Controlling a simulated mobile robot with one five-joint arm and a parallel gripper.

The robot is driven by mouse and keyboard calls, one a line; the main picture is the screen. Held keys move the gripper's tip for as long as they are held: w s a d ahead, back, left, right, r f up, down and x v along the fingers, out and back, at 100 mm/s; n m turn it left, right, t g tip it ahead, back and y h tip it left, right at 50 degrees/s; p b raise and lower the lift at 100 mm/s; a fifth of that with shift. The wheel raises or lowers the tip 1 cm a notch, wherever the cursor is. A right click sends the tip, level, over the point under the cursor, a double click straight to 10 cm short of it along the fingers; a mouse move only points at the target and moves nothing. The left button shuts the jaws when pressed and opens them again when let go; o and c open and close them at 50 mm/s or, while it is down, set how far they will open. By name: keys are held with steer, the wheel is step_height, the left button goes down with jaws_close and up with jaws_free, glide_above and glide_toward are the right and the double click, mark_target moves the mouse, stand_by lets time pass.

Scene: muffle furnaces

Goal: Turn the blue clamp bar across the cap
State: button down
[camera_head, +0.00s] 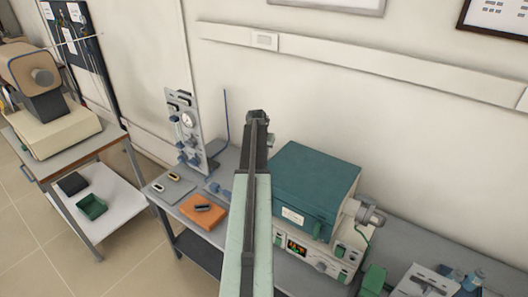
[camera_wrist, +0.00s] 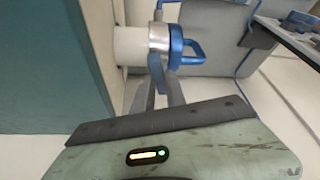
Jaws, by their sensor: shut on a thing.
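In the wrist view a pale tube with a silver cap (camera_wrist: 159,37) stands out from the teal furnace wall (camera_wrist: 50,75) on the left. The blue clamp bar (camera_wrist: 176,45) lies at the right face of the cap, with a blue loop handle (camera_wrist: 195,48) beside it. My gripper (camera_wrist: 160,75) comes up from below, its two grey fingers shut on a blue part of the clamp bar at the lower edge of the cap. The exact contact is partly hidden by the fingertips. In the head view my arm hides the cap, the bar and my fingers.
The teal furnace (camera_head: 318,180) stands right of my arm on the grey bench. A gauge panel (camera_head: 186,130) and an orange block (camera_head: 203,211) are to the left. Farther left is a trolley with a green tray (camera_head: 92,206). The wall is close behind.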

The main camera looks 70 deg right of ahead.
steer(key=n, duration=0.1)
steer(key=n+t, duration=0.1)
steer(key=n, duration=0.1)
steer(key=shift+s+a+n+y, duration=0.15)
steer(key=shift+s+n+y, duration=0.15)
steer(key=shift+n, duration=0.1)
steer(key=n+t, duration=0.1)
steer(key=n, duration=0.2)
steer(key=shift+n+y, duration=0.3)
steer(key=n, duration=0.1)
steer(key=n+t+y, duration=0.1)
steer(key=n, duration=0.2)
steer(key=shift+d, duration=0.25)
steer(key=shift+s+n+t+y, duration=0.15)
steer(key=shift+n+t+y, duration=0.35)
steer(key=shift+n, duration=0.8)
steer(key=c, duration=1.4)
jaws_free()
steer(key=shift+o, duration=0.2)
